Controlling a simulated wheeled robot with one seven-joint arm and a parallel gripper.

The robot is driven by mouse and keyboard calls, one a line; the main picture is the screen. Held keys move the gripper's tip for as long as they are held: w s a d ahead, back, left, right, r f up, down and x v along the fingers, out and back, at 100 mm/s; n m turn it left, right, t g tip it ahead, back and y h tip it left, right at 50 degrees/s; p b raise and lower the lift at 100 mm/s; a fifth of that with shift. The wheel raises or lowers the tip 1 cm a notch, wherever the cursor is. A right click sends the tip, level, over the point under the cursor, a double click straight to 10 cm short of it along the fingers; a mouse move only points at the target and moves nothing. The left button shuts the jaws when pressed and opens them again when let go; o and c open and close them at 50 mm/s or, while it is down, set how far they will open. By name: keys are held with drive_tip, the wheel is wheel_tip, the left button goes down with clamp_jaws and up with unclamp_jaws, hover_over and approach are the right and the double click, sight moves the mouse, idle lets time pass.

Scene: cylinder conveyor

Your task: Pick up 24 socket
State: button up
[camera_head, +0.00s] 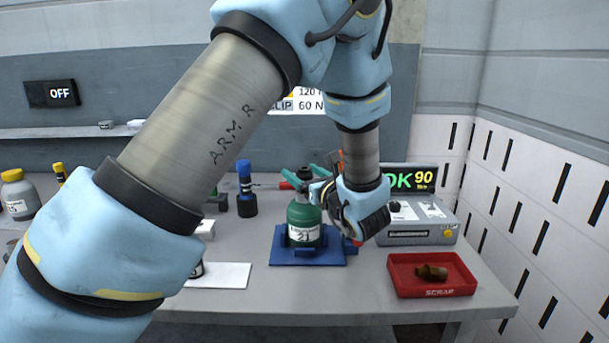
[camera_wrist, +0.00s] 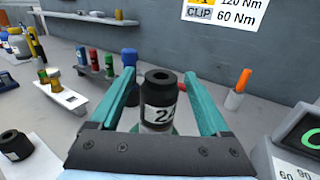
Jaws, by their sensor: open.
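A black socket with a white label (camera_wrist: 159,92) stands upright between my gripper's fingers in the wrist view. Its label starts with a 2; the second digit is partly cut off. In the head view a dark socket (camera_head: 306,173) tops a green cylinder marked 21 (camera_head: 304,222) on a blue base (camera_head: 335,259). My gripper (camera_wrist: 161,88) is open, with a teal finger on each side of the socket; I cannot tell whether either touches it. In the head view my gripper (camera_head: 303,178) is at the top of the green cylinder, partly behind my wrist.
Another black socket (camera_wrist: 15,145) stands on a white mat at left, mostly hidden by my arm in the head view. A red scrap tray (camera_head: 400,287) holds a brown part. A grey box (camera_head: 425,238) with a display reading OK 90 is at right. Several small parts stand at the back left.

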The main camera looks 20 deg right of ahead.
drive_tip(key=shift+c, duration=0.3)
clamp_jaws()
idle(0.3)
